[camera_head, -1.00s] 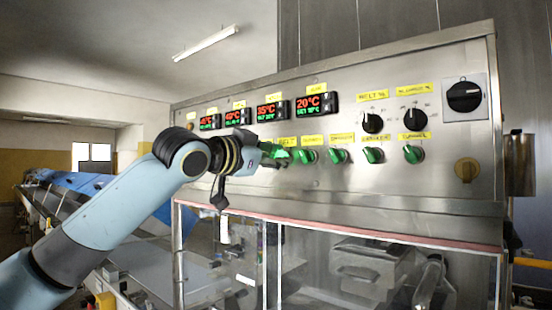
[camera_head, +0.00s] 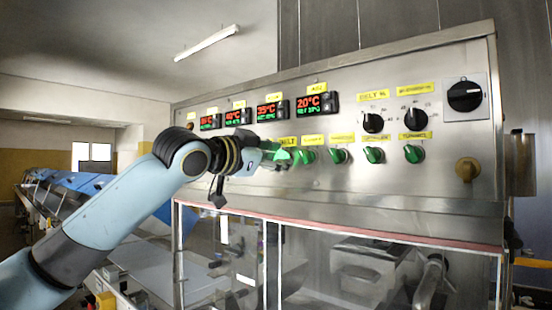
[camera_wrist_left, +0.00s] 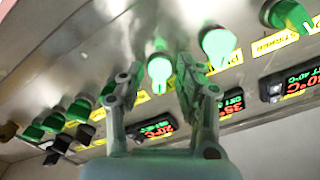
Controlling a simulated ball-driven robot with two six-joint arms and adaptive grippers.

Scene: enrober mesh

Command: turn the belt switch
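The belt switch is a round green knob on the steel panel, below the yellow BELT label (camera_head: 287,142). In the head view my left gripper (camera_head: 278,156) is at this knob and partly covers it. In the left wrist view, the fingers of my left gripper (camera_wrist_left: 160,70) stand apart on both sides of a bright green knob (camera_wrist_left: 159,70), which appears to be the belt switch. Small gaps seem to show between knob and fingers; contact cannot be told for sure. My right gripper is not in view.
Similar green knobs (camera_head: 339,156) sit close by in the same row. Digital displays (camera_head: 317,104) are above them, and black dials (camera_head: 373,122) are at the upper right. A clear-walled enclosure (camera_head: 340,265) is below the panel.

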